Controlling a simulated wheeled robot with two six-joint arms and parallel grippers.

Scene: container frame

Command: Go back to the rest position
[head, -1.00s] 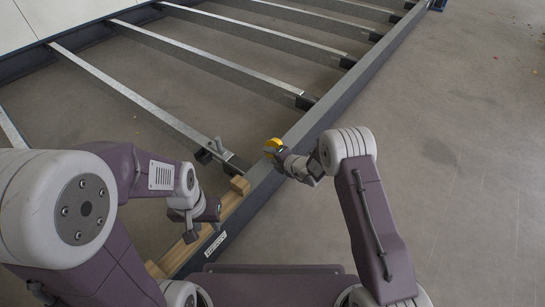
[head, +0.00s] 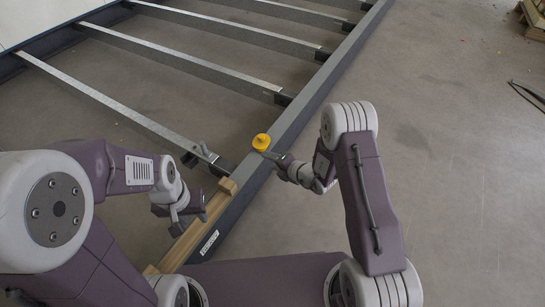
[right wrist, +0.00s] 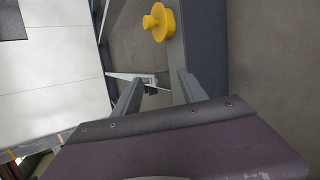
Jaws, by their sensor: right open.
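A yellow knob-like piece (head: 262,142) rests on the grey long rail of the frame (head: 310,98). My right gripper (head: 274,158) is just in front of it, to its lower right. In the right wrist view the yellow piece (right wrist: 160,22) sits beyond the fingertips, apart from them. My right gripper (right wrist: 155,80) is open there, with nothing between its fingers.
Several metal crossbars (head: 115,98) join the rail at the left. A wooden beam (head: 190,238) lies along the near rail. A grey upright fitting (head: 203,149) stands on the nearest crossbar. Open floor (head: 455,170) lies to the right, with a pallet (head: 533,18) far off.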

